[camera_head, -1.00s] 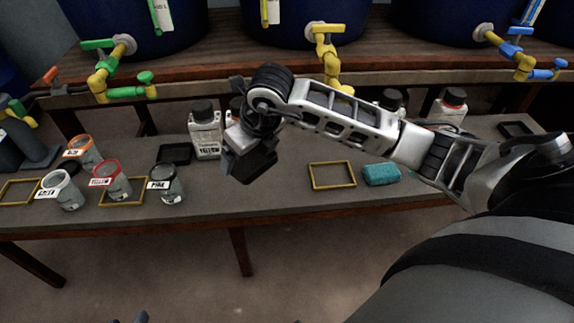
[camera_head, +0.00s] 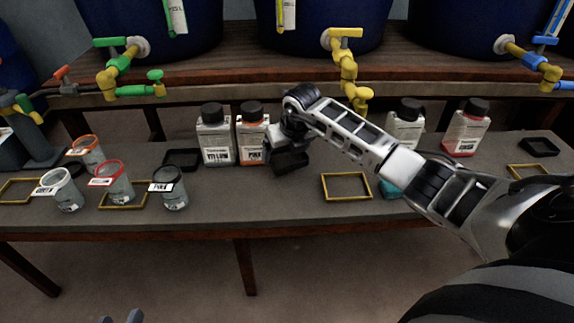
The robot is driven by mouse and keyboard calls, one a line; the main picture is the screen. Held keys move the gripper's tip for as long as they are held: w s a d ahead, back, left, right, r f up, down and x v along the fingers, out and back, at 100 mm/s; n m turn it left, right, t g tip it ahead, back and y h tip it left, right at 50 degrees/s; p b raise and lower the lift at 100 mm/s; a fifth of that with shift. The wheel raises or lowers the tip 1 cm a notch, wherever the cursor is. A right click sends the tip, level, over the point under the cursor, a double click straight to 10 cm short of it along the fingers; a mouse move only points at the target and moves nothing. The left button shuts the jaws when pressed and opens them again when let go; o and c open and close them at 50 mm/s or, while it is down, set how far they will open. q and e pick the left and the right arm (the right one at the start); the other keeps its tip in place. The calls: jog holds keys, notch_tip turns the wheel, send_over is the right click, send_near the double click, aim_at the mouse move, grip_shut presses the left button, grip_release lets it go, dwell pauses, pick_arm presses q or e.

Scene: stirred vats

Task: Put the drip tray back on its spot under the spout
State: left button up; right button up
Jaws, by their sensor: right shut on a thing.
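My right gripper (camera_head: 288,148) is shut on a small black drip tray (camera_head: 291,163), at the back of the lower bench beside the orange-labelled bottle. The gripper hides part of the tray, and I cannot tell whether it touches the bench. The yellow spout (camera_head: 362,104) hangs from the middle vat, to the right of the tray and behind my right arm. The bench area under this spout is partly hidden by my arm. The tips of my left gripper (camera_head: 121,317) show at the bottom edge, apart and empty.
Other black trays lie under the green tap (camera_head: 181,160) and at the far right (camera_head: 539,146). Cups (camera_head: 118,185) stand left; an empty yellow frame (camera_head: 346,187) lies in front.

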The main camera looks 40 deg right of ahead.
aim_at(287, 159)
jog(key=shift+w+d+f, duration=0.25)
jog(key=shift+d+f, duration=0.05)
jog(key=shift+f, duration=0.2)
notch_tip(287, 159, down, 3)
jog(key=shift+r+b, duration=0.1)
jog(key=shift+b, duration=0.75)
pick_arm(q)
jog(key=shift+w+d+r+n+h, duration=0.2)
jog(key=shift+d+r+n+h, duration=0.2)
jog(key=shift+r, duration=0.1)
pick_arm(e)
jog(key=o, duration=0.7)
